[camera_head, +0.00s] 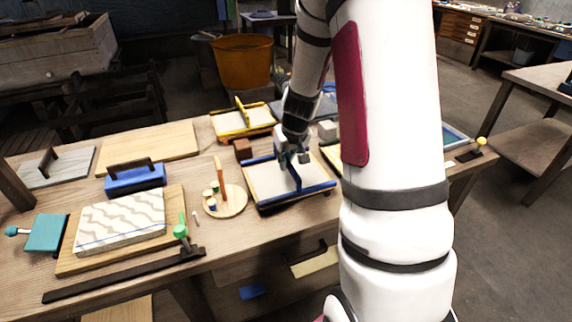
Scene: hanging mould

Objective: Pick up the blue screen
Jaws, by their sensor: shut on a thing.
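My arm hides the area to the right of the screen.
A yellow screen (242,121) lies behind, near a small brown block (243,149). A round wooden board (225,203) with small pots stands to the left. An orange bucket (241,62) stands behind the table.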

